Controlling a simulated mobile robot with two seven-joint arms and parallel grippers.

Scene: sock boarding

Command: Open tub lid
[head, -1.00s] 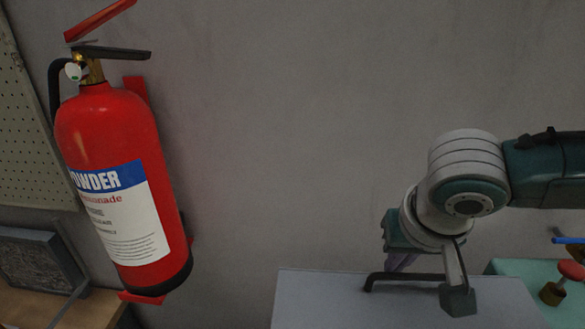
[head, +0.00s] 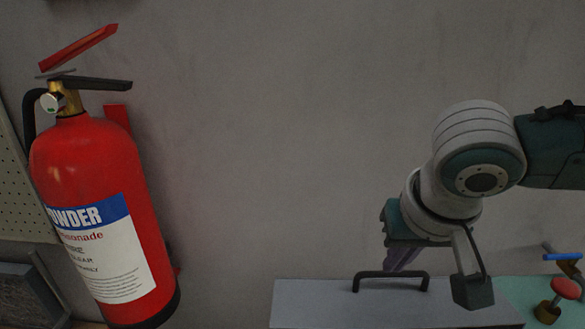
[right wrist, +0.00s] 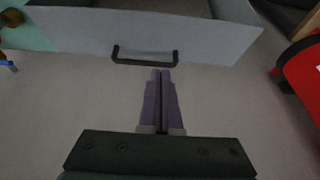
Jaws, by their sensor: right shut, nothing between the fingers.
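In the right wrist view the gripper (right wrist: 161,73) is shut and empty. Its fingertips lie close to the handle (right wrist: 145,58), with a small gap in the picture; I cannot tell whether they touch. The lid (right wrist: 80,32) spans the top of that view. My left gripper is out of view.
A red fire extinguisher (head: 95,190) hangs on the grey wall at the left. A teal surface (head: 520,293) at the right holds a red-topped object (head: 563,290) and a blue-handled item (head: 562,257). The wall area between extinguisher and arm is clear.

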